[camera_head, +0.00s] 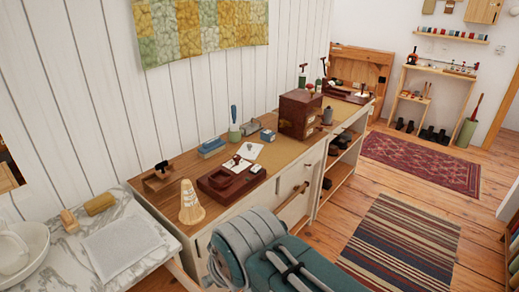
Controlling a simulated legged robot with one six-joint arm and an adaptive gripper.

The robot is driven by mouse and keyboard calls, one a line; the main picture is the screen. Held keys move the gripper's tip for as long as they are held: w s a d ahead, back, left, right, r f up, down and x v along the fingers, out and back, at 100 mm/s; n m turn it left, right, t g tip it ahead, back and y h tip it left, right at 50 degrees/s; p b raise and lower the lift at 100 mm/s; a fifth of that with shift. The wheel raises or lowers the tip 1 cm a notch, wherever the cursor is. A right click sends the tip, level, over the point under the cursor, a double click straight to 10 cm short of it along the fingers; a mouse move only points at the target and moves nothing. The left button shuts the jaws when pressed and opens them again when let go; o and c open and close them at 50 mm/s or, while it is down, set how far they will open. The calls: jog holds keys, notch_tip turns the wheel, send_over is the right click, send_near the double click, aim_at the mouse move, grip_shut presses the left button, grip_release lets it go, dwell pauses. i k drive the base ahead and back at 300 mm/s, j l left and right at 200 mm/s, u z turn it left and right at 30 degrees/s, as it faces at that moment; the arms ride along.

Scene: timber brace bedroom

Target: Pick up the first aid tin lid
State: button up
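I cannot make out a first aid tin or its lid for sure among the small things on the long wooden-topped counter (183,168). A dark red-brown wooden box (300,114) stands on the counter, and a low dark wooden tray-like piece (230,180) lies nearer. A blue block-like item (212,147) and a smaller grey-blue one (268,135) lie behind the tray. No fingers of my gripper can be told in this view.
A large grey and teal form fills the bottom middle and hides part of the cabinet front. A pale cone-shaped item (191,203) stands at the counter's near end. A marble top (150,195) is at left. Floor with a striped rug (402,240) is open at right.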

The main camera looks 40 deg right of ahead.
aim_at(249, 151)
jog(key=i+l+u, duration=0.2)
jog(key=l, duration=2)
jog(key=i+l+u, duration=0.1)
jog(key=i+l, duration=0.45)
jog(key=i+l+u, duration=0.1)
jog(key=i+l, duration=0.45)
jog(key=l, duration=0.25)
